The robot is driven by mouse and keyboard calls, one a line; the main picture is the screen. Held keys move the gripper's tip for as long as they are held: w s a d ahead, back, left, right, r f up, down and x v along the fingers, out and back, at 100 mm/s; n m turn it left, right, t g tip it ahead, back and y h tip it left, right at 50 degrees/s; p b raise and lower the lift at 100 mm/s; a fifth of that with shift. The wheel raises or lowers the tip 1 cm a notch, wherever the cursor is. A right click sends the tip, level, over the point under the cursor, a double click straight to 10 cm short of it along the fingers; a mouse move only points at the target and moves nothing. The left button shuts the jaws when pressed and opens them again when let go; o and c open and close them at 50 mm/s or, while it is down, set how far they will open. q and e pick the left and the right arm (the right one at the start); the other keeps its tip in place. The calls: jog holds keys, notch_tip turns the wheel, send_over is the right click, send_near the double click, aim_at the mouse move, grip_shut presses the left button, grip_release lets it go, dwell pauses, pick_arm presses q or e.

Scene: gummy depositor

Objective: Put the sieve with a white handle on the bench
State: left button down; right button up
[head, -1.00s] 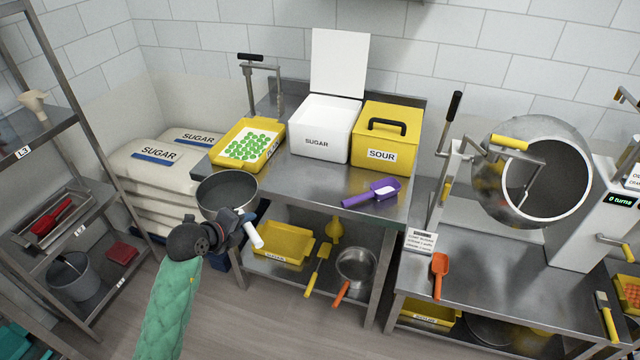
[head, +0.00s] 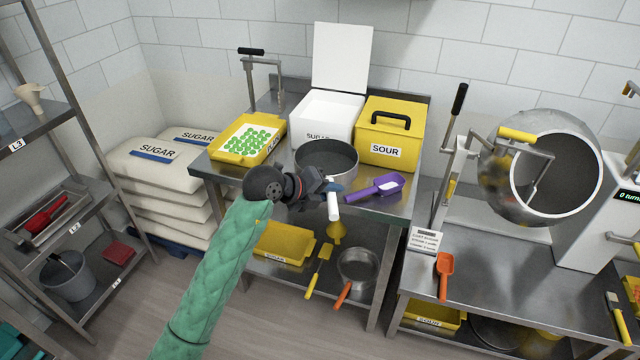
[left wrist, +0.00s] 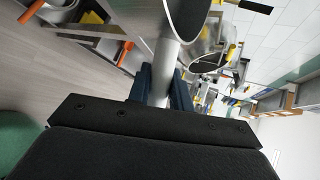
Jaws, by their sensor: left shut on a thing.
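The sieve with a white handle (head: 326,158) is a round grey metal pan in the head view. My left gripper (head: 331,188) is shut on its white handle, and the handle's end sticks out below the fingers. The sieve appears over the front middle of the steel bench (head: 228,172), in front of the sugar box. I cannot tell whether it touches the bench top. In the left wrist view the dark fingers (left wrist: 161,88) close around the pale handle, with the sieve's rim (left wrist: 187,18) above. My right gripper is not in view.
On the bench are a yellow tray of green gummies (head: 247,140), a white sugar box (head: 326,112), a yellow sour box (head: 391,134) and a purple scoop (head: 377,188) close to the sieve's right. A lower shelf holds a yellow tray (head: 283,243) and another sieve (head: 358,265).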

pick_arm(q)
jog(key=w+a+f+p, duration=0.2)
jog(key=w+f+p, duration=0.3)
jog(key=w+f, duration=0.5)
jog(key=shift+w+f+p, duration=0.25)
jog(key=shift+w+p, duration=0.1)
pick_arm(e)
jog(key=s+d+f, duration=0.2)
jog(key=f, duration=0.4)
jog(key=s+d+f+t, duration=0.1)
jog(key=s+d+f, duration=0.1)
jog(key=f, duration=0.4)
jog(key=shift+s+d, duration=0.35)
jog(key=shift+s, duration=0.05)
pick_arm(q)
jog(key=shift+a+f, duration=0.1)
jog(key=c, duration=1.5)
grip_release()
jog(key=shift+c, duration=0.2)
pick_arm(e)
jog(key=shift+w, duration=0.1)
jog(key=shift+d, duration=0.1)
